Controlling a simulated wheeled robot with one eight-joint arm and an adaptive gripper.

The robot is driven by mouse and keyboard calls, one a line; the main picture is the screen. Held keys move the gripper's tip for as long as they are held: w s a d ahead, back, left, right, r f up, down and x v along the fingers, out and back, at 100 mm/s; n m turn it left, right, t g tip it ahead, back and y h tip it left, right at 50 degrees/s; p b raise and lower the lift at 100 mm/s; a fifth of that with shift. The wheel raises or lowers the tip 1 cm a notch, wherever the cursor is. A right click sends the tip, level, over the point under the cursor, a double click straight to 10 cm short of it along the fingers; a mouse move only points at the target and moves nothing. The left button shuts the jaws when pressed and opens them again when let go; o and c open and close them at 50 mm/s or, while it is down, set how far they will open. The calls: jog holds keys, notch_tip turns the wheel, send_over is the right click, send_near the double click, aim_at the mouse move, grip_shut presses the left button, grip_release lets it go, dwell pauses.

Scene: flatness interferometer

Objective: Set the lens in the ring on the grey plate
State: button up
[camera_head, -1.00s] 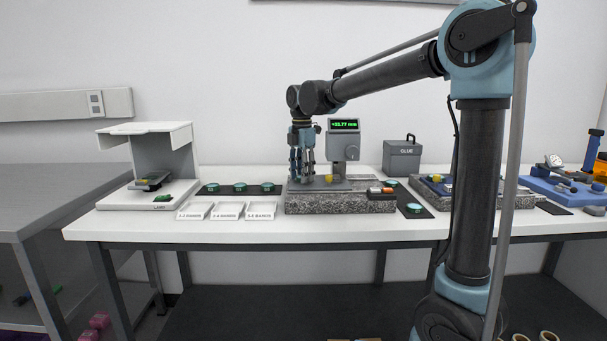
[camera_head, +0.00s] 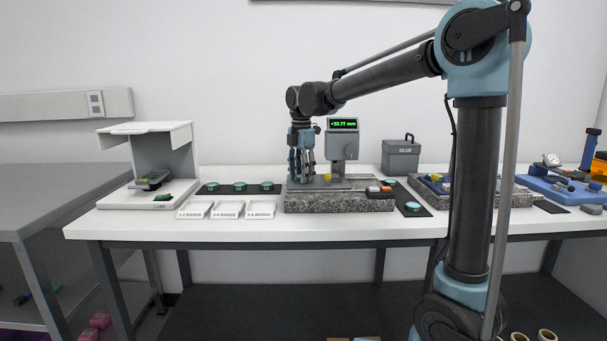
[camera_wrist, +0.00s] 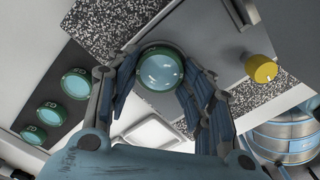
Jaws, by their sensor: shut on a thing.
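In the wrist view my gripper (camera_wrist: 160,78) is shut on a round lens (camera_wrist: 161,68) with a dark teal rim, its fingers on either side of the rim. The lens is over the edge area of the grey plate (camera_wrist: 215,42), which lies on a speckled granite block (camera_wrist: 105,22). In the head view my gripper (camera_head: 302,180) points straight down at the left part of the grey plate (camera_head: 345,184), and the fingers hide the lens. I cannot make out the ring, nor whether the lens touches the plate.
A yellow knob (camera_head: 327,178) and a gauge post with a green display (camera_head: 343,124) stand close to the right of my gripper. A grey glue box (camera_head: 402,157) stands behind right.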

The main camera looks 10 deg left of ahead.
jog(key=o, duration=1.3)
jog(key=shift+s+f, duration=0.1)
jog(key=shift+f, duration=0.25)
jog(key=o, duration=0.3)
jog(key=shift+w+f, duration=0.2)
jog(key=shift+s+r, duration=0.1)
jog(key=shift+r, duration=0.05)
jog(key=shift+r, duration=0.15)
notch_tip(320, 180, up, 12)
jog(key=shift+f, duration=0.1)
